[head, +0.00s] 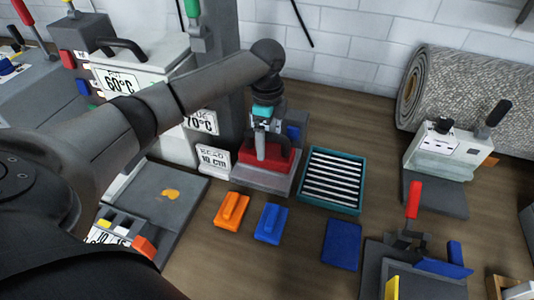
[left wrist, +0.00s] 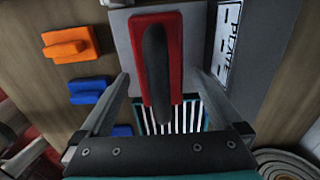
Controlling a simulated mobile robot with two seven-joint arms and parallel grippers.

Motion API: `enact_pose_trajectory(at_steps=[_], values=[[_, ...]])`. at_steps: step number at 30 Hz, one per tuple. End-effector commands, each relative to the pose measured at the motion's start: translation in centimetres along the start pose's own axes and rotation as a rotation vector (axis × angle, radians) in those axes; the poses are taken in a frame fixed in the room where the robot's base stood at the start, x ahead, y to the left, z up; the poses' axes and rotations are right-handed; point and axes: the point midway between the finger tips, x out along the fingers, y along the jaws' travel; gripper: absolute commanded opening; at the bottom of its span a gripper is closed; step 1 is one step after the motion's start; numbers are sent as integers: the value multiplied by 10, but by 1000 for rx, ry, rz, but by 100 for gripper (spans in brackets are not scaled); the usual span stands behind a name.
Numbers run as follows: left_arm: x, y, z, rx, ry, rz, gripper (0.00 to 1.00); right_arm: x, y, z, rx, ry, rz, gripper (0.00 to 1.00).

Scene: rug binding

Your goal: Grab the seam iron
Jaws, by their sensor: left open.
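The seam iron is red with a dark grey handle and rests on a grey plate stand in the head view (head: 284,161). It also shows in the left wrist view (left wrist: 170,28), its handle running lengthwise toward my gripper. My left gripper (head: 261,138) is right above the iron, pointing down. In the left wrist view, its two fingers (left wrist: 158,76) are spread, one on each side of the iron, with a gap to the red body. Whether the fingertips are level with the handle is hard to tell. My right gripper is not in view.
A teal tray with pale slats (head: 333,181) stands right of the stand. An orange block (head: 231,210), a blue block (head: 271,223) and a blue pad (head: 341,244) lie in front. A grey post is close behind left. A rolled rug (head: 468,98) lies back right.

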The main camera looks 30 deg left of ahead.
Motion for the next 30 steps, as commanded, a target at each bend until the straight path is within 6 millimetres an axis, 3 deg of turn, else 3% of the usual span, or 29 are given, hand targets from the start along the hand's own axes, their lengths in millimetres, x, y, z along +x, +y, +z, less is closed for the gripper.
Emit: enact_pose_trajectory(at_steps=[7,17,30], values=[[38,2,0,1,-1,2,100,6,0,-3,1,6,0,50],[44,1,0,1,-1,0,99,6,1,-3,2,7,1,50],[44,1,0,1,-1,0,49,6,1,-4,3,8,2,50]])
